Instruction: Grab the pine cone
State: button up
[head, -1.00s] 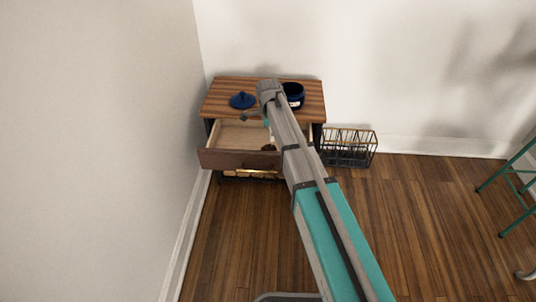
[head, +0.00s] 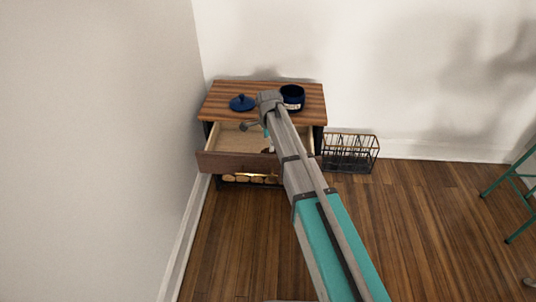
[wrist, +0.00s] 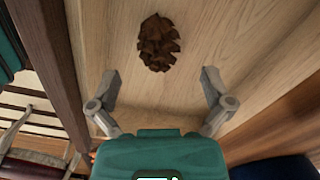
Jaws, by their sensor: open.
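The brown pine cone (wrist: 158,43) lies on the pale wooden floor of the open drawer in the wrist view. It sits ahead of my gripper (wrist: 158,82), between the lines of the two fingers and a little beyond their tips. My gripper is open and empty, its fingers spread apart. In the head view the open drawer (head: 228,162) juts from the small wooden cabinet (head: 222,108). My arm hides part of the drawer there, and I cannot make out the pine cone in that view.
On the cabinet top are a blue lid (head: 242,103) and a dark blue pot (head: 293,97). A black wire basket (head: 350,152) stands on the floor to the right. A wall is close on the left. A green stool (head: 510,200) is at far right.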

aim_at(268, 149)
jog(key=shift+f, duration=0.2)
notch_tip(268, 149, down, 5)
jog(key=b, duration=0.5)
jog(key=shift+s, duration=0.1)
jog(key=shift+r, duration=0.1)
dwell(0.3)
jog(key=c, duration=0.9)
